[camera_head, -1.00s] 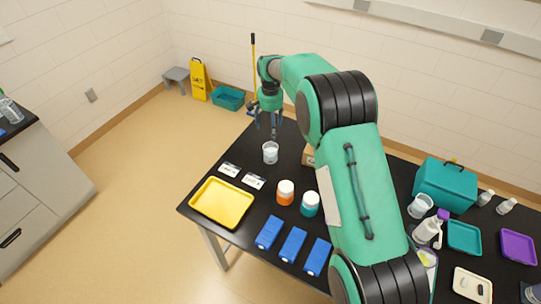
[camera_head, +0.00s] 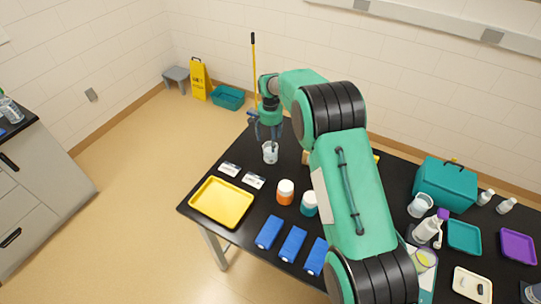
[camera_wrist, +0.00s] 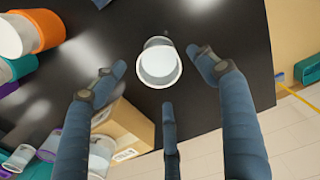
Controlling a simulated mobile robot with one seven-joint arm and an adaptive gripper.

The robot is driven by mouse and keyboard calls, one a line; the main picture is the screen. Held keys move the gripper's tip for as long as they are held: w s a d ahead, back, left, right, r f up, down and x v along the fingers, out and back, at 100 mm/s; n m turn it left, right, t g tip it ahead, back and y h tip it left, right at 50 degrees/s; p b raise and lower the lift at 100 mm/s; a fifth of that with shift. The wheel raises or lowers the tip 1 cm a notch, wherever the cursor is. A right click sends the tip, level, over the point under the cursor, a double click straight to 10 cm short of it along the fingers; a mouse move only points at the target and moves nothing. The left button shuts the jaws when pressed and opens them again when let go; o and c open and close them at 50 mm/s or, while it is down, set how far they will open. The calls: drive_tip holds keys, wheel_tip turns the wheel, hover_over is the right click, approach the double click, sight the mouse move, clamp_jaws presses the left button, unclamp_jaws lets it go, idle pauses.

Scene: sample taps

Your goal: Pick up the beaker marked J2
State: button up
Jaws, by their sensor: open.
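A clear beaker with whitish contents (camera_head: 270,154) stands on the black table (camera_head: 235,208), near its far left edge. In the wrist view the same beaker (camera_wrist: 158,66) shows from above, between my spread fingers. No J2 mark is readable on it. My gripper (camera_head: 270,138) is open and empty, with its fingertips above and around the beaker's rim. I cannot tell whether any finger touches it. A second beaker (camera_head: 420,206) stands at the right by the teal box; its marking is not readable either.
An orange-and-white jar (camera_head: 285,192), a teal-and-white jar (camera_head: 309,203) and blue boxes (camera_head: 292,244) stand in front. A cardboard box (camera_wrist: 122,125) is close beside my fingers.

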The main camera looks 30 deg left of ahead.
sight(270, 149)
drive_tip(key=shift+f, duration=0.6)
drive_tip(key=shift+f, duration=0.1)
drive_tip(key=shift+s+f, duration=0.1)
drive_tip(key=shift+f, duration=2.4)
drive_tip(key=shift+c, duration=0.2)
drive_tip(key=c, duration=1.3)
